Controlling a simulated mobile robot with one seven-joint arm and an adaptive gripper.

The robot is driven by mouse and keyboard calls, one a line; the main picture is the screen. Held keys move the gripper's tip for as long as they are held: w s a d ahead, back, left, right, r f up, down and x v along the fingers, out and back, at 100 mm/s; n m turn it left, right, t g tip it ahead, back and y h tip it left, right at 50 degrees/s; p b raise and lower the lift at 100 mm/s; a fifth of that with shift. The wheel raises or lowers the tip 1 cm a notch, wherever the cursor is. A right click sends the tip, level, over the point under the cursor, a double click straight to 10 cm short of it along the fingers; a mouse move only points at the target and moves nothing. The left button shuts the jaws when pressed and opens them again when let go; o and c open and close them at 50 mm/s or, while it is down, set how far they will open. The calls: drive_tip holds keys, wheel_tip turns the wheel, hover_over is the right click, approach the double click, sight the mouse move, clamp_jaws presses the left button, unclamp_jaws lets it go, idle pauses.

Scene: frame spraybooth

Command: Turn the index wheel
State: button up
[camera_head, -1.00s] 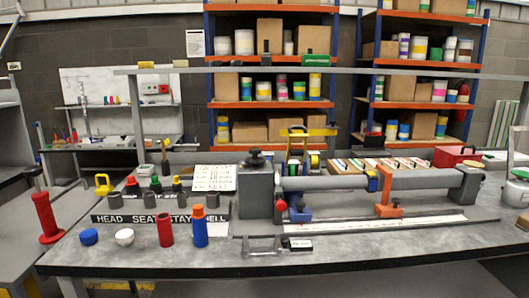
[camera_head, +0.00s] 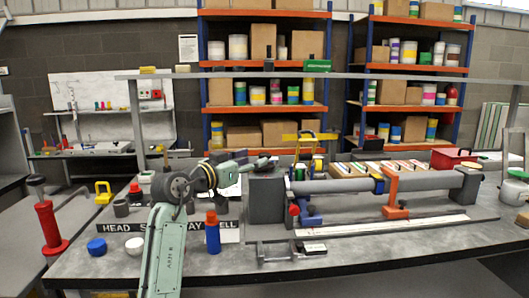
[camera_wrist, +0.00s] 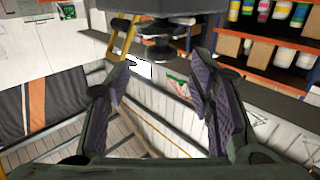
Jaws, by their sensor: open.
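The index wheel is most likely the dark round knob (camera_wrist: 160,50) on the grey end block (camera_head: 266,205) of the bench fixture. In the head view my gripper (camera_head: 266,161) is at the top of this block and largely hides the knob. In the wrist view, which looks upside down, my gripper (camera_wrist: 161,75) has its two fingers spread wide with nothing held between them. The knob sits just beyond the fingertips, roughly centred between them. I see no contact between fingers and knob.
A grey tube (camera_head: 335,186) runs right from the block, with an orange clamp (camera_head: 392,195). A blue bottle with an orange cap (camera_head: 212,236), a blue cap (camera_head: 97,247) and a white cap (camera_head: 134,246) stand at the front left. An overhead rail (camera_head: 400,76) crosses behind.

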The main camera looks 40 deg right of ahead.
sight(262, 156)
drive_tip(key=p+x, duration=0.1)
drive_tip(key=x, duration=0.5)
drive_tip(key=shift+w+d+p, duration=0.15)
drive_tip(key=shift+d+p, duration=0.05)
drive_tip(key=shift+p, duration=0.15)
drive_tip(key=c, duration=1.1)
drive_tip(key=shift+c, duration=0.2)
drive_tip(key=shift+n+t, duration=0.4)
drive_tip(key=shift+t, duration=0.2)
